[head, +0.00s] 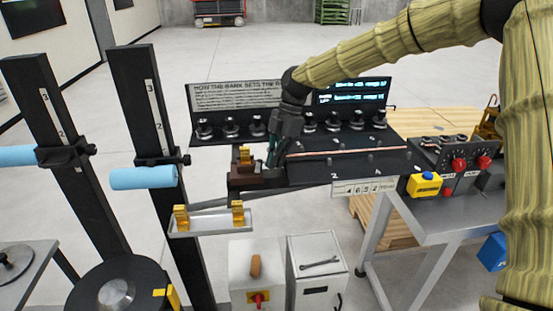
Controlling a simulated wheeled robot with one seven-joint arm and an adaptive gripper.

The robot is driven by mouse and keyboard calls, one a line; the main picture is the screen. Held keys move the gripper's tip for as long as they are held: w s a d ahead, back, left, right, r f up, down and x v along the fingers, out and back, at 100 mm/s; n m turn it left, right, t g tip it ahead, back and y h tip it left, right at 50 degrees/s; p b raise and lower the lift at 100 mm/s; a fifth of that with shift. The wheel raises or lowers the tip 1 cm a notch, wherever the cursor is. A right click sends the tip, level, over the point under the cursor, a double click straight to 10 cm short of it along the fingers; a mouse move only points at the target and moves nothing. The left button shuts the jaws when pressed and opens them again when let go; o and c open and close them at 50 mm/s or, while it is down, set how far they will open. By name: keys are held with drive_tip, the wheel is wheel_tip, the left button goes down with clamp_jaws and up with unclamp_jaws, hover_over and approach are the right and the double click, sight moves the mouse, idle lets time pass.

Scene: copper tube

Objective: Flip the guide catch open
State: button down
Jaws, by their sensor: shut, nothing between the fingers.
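My gripper (272,158) points down at the left end of a black bench machine (350,170), its fingers together and empty. A copper tube (345,153) lies lengthwise along the machine's top, to the right of the gripper. A small brass piece (244,155) stands on a dark brown block (246,175) just left of the fingers. This may be the guide catch, but the picture is too small to tell, nor whether it is open. I cannot tell whether the fingers touch the block. The gripper hides part of the machine behind it.
A row of black knobs (230,127) stands behind, under a printed sign (235,95) and a lit screen (350,90). A tray (210,224) with brass holders is at front left. Two posts (148,120) carry blue rolls. A control box (452,160) with red knobs is right.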

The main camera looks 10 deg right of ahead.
wheel_tip(320, 180, up, 10)
drive_tip(key=b, duration=0.3)
drive_tip(key=shift+d, duration=0.15)
drive_tip(key=shift+a, duration=0.2)
idle(0.3)
